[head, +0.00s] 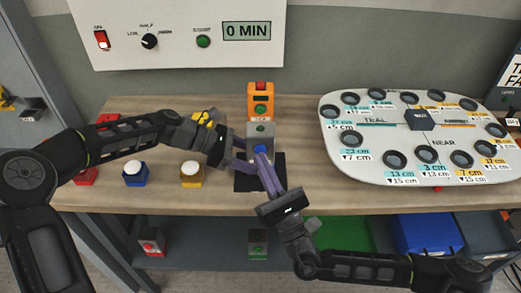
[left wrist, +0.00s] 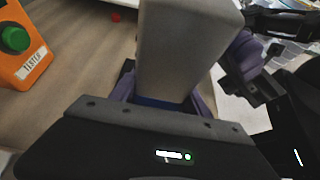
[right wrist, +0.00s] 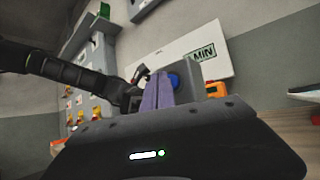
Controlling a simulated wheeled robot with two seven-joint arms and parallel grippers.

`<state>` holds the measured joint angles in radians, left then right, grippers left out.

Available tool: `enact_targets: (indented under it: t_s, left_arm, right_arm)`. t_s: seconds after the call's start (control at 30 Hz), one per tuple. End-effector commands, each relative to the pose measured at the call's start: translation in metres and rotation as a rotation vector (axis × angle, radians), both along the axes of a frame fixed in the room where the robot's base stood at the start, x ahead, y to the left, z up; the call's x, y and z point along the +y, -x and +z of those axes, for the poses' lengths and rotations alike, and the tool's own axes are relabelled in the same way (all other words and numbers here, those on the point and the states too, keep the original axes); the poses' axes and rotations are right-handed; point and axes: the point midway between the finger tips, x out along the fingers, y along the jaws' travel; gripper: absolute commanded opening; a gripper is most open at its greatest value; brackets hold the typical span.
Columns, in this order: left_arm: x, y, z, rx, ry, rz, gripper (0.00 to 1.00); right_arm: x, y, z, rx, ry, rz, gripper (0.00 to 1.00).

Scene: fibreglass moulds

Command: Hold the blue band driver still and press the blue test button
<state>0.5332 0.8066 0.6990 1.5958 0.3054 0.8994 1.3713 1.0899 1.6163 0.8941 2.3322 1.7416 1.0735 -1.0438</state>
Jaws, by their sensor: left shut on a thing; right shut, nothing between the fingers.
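The blue band driver is a grey box (head: 261,131) standing upright on a black mat (head: 245,184) at the middle of the bench. Its blue button (head: 260,149) faces me. My left gripper (head: 242,152) is shut on the box from the left. In the left wrist view the grey box (left wrist: 182,50) sits between its fingers, with a strip of blue (left wrist: 158,103) low down. My right gripper (head: 263,160) is shut and empty, its fingertips at the blue button. In the right wrist view they overlap the button's edge (right wrist: 174,80); I cannot tell whether they press it.
An orange tester (head: 261,101) with a green button stands just behind. A white board (head: 335,150) with dark round pieces lies right. Blue (head: 135,174) and yellow (head: 191,174) boxes with white domes stand left. A panel (head: 180,50) reads "0 MIN". Bins sit below the bench.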

Motion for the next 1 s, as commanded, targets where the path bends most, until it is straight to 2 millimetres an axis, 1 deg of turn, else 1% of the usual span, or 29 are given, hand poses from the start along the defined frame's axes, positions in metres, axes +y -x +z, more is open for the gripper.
enact_targets:
  t_s: [0.17,0.53,0.83,1.0]
  left_arm:
    - [-0.0002,0.0,0.0004,0.0,0.001,0.0,0.32]
    - [-0.0003,0.0002,0.0004,0.0,0.001,-0.001,0.32]
    - [-0.0006,0.0007,0.0004,0.0,0.001,-0.002,0.32]
    - [-0.0007,0.0008,0.0003,0.001,0.001,-0.003,0.32]
  right_arm:
    - [0.0,-0.0002,0.0,0.0,0.0,0.0,0.0]
    - [-0.0001,-0.009,0.0007,-0.001,-0.001,0.0,0.0]
    - [-0.0002,-0.0087,0.0004,0.0,-0.001,-0.001,0.0]
    - [0.0,-0.0032,-0.0002,0.001,0.001,0.001,0.0]
